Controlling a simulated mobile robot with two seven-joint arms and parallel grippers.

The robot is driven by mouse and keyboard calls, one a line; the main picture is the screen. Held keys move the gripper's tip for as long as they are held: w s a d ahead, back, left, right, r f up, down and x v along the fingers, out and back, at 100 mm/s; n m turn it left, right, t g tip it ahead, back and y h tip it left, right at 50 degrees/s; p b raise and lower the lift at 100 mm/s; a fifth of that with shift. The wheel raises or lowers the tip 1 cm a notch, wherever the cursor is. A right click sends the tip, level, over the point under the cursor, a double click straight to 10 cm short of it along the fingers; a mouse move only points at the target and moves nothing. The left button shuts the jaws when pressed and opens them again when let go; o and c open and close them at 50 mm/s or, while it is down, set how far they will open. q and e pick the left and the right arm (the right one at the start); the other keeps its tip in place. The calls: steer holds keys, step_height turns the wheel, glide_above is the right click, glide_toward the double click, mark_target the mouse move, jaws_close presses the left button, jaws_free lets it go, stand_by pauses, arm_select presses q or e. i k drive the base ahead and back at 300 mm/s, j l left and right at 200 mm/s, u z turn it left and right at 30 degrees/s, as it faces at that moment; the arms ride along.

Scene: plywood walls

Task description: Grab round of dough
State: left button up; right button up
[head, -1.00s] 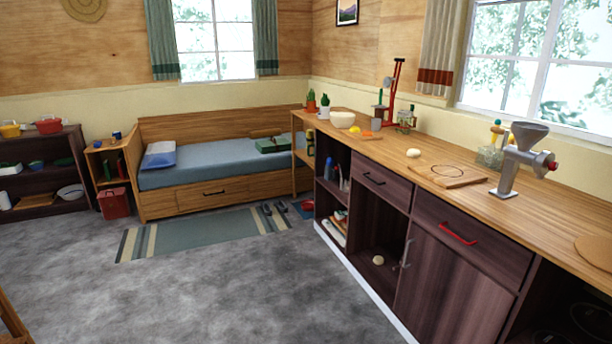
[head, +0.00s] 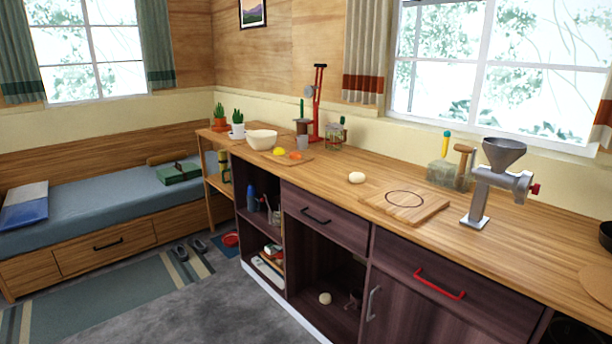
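A pale round of dough (head: 356,178) lies on the wooden counter (head: 330,190), just left of a wooden board (head: 404,206) with a dark circle marked on it. A second pale round thing (head: 325,298), much like it, lies low in the open dark cabinet compartment under the counter. Neither of my grippers shows in the head view.
A metal grinder (head: 490,190) stands right of the board, with glass jars (head: 440,172) behind. A bowl (head: 262,139), cutting board with food and a red-framed stand (head: 317,105) are at the far end. Drawer handles (head: 440,286) stick out in front. Grey floor (head: 210,310) is clear.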

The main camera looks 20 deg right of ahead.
mark_target(354, 177)
steer(key=i+j+z, duration=0.1)
steer(key=i, duration=1.2)
steer(key=i+j+z, duration=0.1)
steer(key=i+z, duration=0.3)
steer(key=i+j+z, duration=0.35)
steer(key=i, duration=0.15)
